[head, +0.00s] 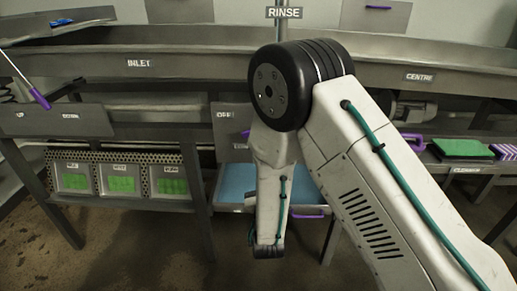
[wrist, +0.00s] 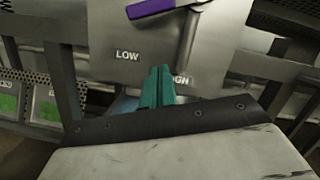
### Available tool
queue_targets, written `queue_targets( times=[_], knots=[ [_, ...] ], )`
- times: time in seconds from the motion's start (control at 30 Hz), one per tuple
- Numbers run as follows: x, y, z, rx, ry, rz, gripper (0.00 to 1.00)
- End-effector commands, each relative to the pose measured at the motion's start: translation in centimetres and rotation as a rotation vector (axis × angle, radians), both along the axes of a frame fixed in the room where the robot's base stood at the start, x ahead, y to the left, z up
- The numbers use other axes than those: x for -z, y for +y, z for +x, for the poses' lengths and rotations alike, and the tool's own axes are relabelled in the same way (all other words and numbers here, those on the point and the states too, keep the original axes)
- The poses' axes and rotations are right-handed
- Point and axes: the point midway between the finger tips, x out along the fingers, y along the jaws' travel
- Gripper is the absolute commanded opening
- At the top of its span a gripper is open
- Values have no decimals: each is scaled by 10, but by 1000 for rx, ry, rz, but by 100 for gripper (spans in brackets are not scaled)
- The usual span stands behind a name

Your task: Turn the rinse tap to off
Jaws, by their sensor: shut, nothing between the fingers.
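The rinse tap's purple handle (wrist: 154,7) shows at the top of the wrist view, cut by the frame edge. It lies roughly sideways beside a grey metal stem on a grey panel (wrist: 120,28) marked LOW and HIGH. My gripper (wrist: 160,70) has teal fingers, shut and empty, below the handle and apart from it in the picture. The fingers partly cover the HIGH label. In the head view, a bit of purple handle (head: 245,134) shows beside my arm, below the OFF label (head: 224,114). My arm hides the rest of the tap, and my fingers are hidden there.
A lever with a purple grip (head: 40,98) stands at the left by an UP plate. A blue-lined drawer (head: 236,182) is below the panel. A green pad (head: 461,147) lies on the right shelf.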

Motion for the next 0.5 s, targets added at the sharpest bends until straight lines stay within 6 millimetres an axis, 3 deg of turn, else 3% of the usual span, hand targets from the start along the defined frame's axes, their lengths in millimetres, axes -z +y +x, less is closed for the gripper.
queue_targets(
  times=[0.17,0.5],
  knots=[
    [-2,3,17,-9,-1,-2,0],
    [-19,7,86,-8,-1,-2,0]
  ],
)
